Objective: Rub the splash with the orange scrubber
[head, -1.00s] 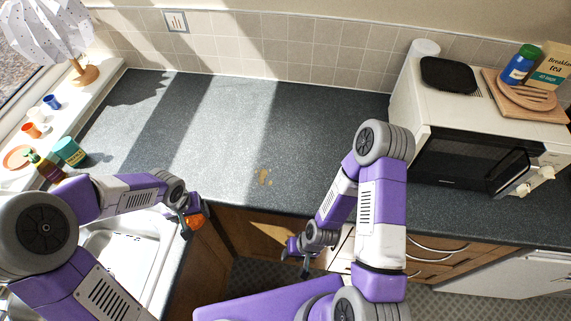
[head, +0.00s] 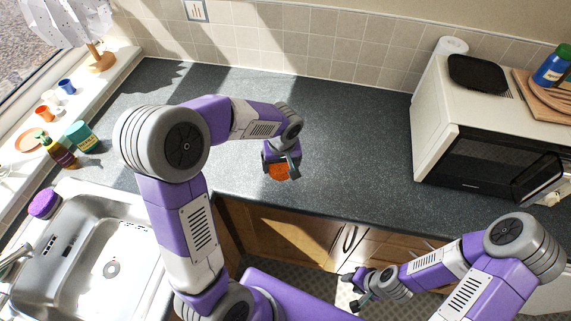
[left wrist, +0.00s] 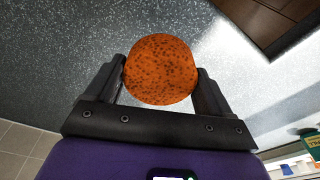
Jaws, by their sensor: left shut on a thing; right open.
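The orange scrubber (head: 279,172) is a round, speckled pad held between the fingers of my left gripper (head: 282,165), over the front part of the dark counter. In the left wrist view the scrubber (left wrist: 160,69) is pinched between both black fingers, with counter behind it. I cannot tell whether it touches the counter. The tan splash is not visible now; my left gripper and forearm cover that part of the counter. My right gripper (head: 358,288) is open and empty, low in front of the cabinets.
The speckled counter (head: 360,130) is clear around the left gripper. A microwave (head: 480,140) stands at the right. The sink (head: 100,245) is at the left, with a purple sponge (head: 43,203) on its rim. A soap bottle (head: 58,152) and teal tub (head: 82,136) stand near the windowsill.

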